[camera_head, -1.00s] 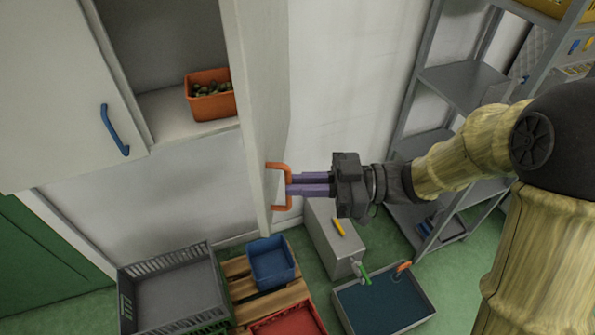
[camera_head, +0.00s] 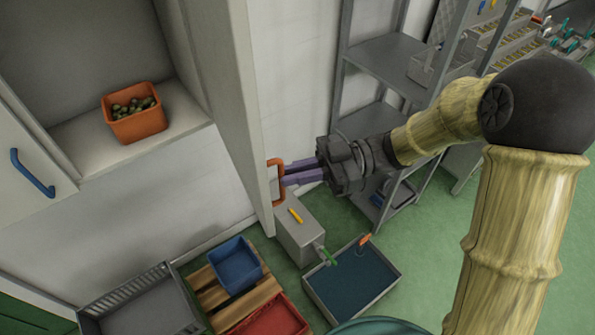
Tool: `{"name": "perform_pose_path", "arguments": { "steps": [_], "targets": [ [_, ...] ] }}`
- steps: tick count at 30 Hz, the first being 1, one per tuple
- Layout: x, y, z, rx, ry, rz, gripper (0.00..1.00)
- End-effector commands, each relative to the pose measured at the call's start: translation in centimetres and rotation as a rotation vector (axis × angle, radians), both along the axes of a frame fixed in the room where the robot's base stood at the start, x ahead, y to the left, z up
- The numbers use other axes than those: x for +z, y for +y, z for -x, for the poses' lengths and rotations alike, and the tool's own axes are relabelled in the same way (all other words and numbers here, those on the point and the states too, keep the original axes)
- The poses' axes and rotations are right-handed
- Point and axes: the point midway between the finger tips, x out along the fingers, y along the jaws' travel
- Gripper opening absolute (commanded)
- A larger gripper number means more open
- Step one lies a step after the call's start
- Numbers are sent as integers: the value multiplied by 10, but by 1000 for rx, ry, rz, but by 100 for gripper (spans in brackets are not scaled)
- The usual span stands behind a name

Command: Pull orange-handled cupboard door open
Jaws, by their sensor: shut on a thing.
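The orange handle (camera_head: 279,184) is on the cupboard door (camera_head: 232,100), which stands open and is seen nearly edge-on. My gripper (camera_head: 286,176) is shut on the orange handle, its purple fingers reaching it from the right. The open cupboard (camera_head: 75,45) shows a shelf inside, left of the door. An orange bin (camera_head: 137,126) of green olives stands on that shelf. The other door (camera_head: 18,180), with a blue handle (camera_head: 32,175), is at the left.
A grey box (camera_head: 300,235) and a blue-bottomed tray (camera_head: 355,285) sit under my gripper. Metal shelving (camera_head: 390,60) stands behind my arm.

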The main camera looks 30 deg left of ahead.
Motion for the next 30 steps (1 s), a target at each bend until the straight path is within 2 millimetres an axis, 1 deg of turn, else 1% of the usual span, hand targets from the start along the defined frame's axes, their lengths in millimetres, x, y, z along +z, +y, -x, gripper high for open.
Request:
{"name": "perform_pose_path", "arguments": {
  "steps": [1,8,9,11,12,24,26,30],
  "targets": [
    [5,4,-4,-16,-4,-14,0],
    [6,4,-4,-17,-5,-15,0],
    [6,4,-4,-17,-5,-15,18],
    [6,4,-4,-17,-5,-15,30],
    [5,4,-4,-17,-4,-14,33],
    [3,1,-5,-16,-2,-10,33],
    [2,-1,-7,-17,-2,-10,33],
    [1,-11,-18,-19,-3,-10,33]
  ]
}}
